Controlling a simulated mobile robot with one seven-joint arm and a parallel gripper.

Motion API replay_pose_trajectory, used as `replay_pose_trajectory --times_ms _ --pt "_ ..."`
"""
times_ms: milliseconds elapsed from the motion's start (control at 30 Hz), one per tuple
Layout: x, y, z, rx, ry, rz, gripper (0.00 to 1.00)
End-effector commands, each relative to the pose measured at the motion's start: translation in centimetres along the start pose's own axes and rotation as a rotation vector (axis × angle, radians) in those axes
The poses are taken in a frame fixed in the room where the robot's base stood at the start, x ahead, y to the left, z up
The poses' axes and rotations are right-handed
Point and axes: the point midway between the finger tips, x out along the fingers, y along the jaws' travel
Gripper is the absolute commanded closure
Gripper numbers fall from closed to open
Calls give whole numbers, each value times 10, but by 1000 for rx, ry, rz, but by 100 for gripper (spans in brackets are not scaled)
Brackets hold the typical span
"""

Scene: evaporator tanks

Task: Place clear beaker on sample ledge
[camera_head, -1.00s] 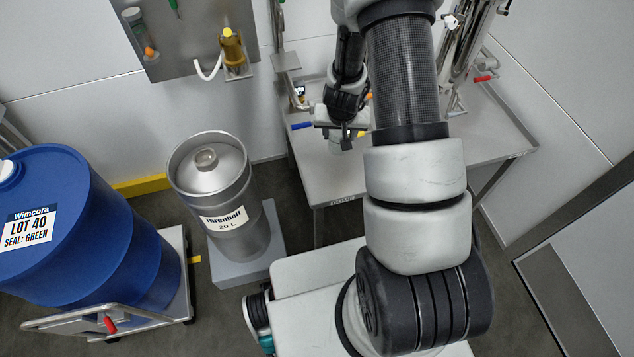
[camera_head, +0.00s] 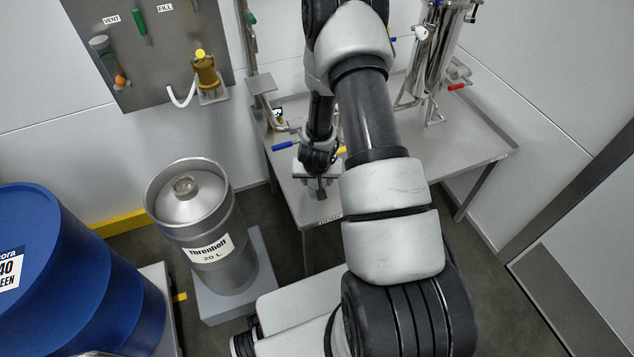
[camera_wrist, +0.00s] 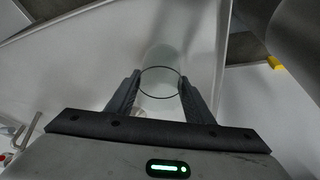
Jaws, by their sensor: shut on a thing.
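The clear beaker (camera_wrist: 164,60) shows in the wrist view as a pale see-through cylinder with a thin dark ring, between the two dark fingers of my gripper (camera_wrist: 160,84). My gripper is shut on it. In the head view my gripper (camera_head: 318,190) is above the front left part of the grey steel table (camera_head: 440,165), near its front edge. The beaker cannot be made out there. A small label (camera_head: 330,219) sits on that edge, too small to read surely. I cannot tell which surface is the sample ledge, or whether the beaker touches anything.
Piping with a blue-handled valve (camera_head: 284,146) stands at the table's left, close to my gripper. Steel tanks (camera_head: 432,65) with a red handle stand at the back right. A steel keg (camera_head: 190,225) and a blue drum (camera_head: 75,270) are on the left.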

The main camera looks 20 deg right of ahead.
Motion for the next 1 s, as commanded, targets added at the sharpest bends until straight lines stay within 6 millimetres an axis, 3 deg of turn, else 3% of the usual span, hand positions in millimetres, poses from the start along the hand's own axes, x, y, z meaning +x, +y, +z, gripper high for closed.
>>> replay_pose_trajectory --times_ms 400,433,533,833,1000 --pt "10 0 3 0 2 0 75" --pt "8 0 3 0 2 0 49" --pt "8 0 3 0 1 0 34" --pt "6 0 2 0 1 0 34" --pt "-11 0 0 -1 3 0 34"
